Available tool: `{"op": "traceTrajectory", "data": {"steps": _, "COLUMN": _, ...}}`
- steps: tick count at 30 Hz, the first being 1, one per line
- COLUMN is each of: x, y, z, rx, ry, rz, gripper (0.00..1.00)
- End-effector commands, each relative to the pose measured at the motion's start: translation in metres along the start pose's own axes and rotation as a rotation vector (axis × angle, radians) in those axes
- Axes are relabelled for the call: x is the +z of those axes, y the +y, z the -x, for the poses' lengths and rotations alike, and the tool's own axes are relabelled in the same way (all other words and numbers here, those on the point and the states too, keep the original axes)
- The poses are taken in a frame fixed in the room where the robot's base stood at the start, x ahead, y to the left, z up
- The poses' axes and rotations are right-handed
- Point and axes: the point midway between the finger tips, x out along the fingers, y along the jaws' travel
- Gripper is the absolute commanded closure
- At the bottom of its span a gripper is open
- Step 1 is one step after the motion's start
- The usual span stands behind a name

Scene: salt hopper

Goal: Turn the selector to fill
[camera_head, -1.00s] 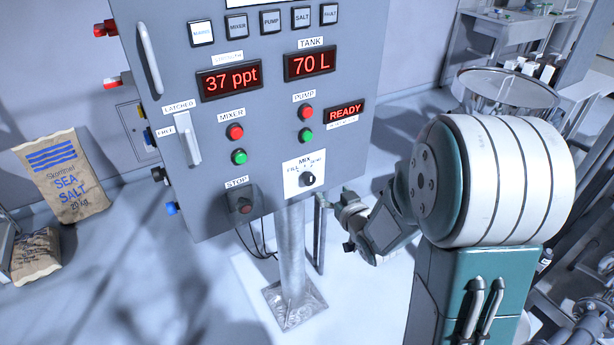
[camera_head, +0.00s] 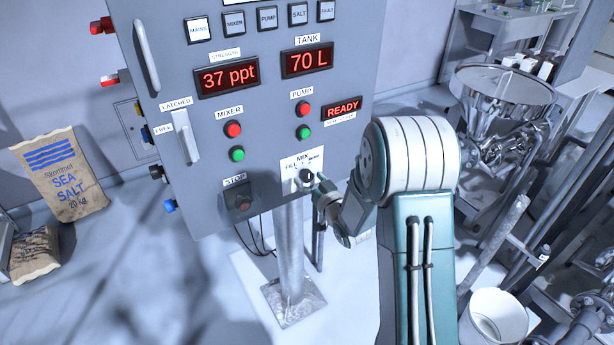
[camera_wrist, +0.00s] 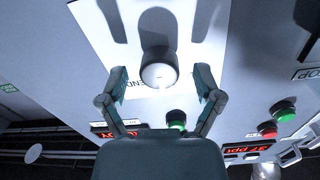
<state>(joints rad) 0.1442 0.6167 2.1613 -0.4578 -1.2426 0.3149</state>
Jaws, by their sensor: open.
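The selector is a dark round knob (camera_head: 306,176) on a white plate (camera_head: 313,157) low on the grey control panel (camera_head: 275,130). "MIX" and part of "FILL" can be read on the plate. In the wrist view, the knob (camera_wrist: 158,72) points its pale end face at the camera, and part of another label shows beside it. My gripper (camera_wrist: 162,84) is open, with one finger to each side of the knob and gaps visible between. In the head view, my gripper (camera_head: 316,187) is at the knob and partly covers it. The knob's setting cannot be read.
The panel also carries a STOP button (camera_head: 242,197), a green pump button (camera_head: 303,132), a red pump button (camera_head: 303,109), and a handle (camera_head: 186,136). A metal post (camera_head: 289,245) stands below. A steel hopper (camera_head: 505,95) and white bucket (camera_head: 494,318) are at right.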

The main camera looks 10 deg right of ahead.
Motion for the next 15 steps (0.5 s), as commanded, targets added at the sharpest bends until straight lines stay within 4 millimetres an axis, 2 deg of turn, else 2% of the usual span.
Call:
{"op": "traceTrajectory", "data": {"steps": 4, "x": 0.0004, "y": -0.0001, "z": -0.0118, "rx": 0.0, "ry": 0.0, "rz": -0.001, "gripper": 0.17}}
{"op": "traceTrajectory", "data": {"steps": 12, "x": 0.0001, "y": 0.0, "z": -0.0139, "rx": 0.0, "ry": -0.001, "rz": 0.0, "gripper": 0.17}}
{"op": "traceTrajectory", "data": {"steps": 13, "x": 0.0001, "y": 0.0, "z": -0.0139, "rx": 0.0, "ry": -0.001, "rz": 0.0, "gripper": 0.21}}
{"op": "traceTrajectory", "data": {"steps": 14, "x": 0.0001, "y": 0.0, "z": -0.0138, "rx": 0.0, "ry": -0.001, "rz": 0.0, "gripper": 0.34}}
{"op": "traceTrajectory", "data": {"steps": 15, "x": 0.0001, "y": 0.0, "z": -0.0138, "rx": 0.0, "ry": -0.001, "rz": 0.0, "gripper": 0.52}}
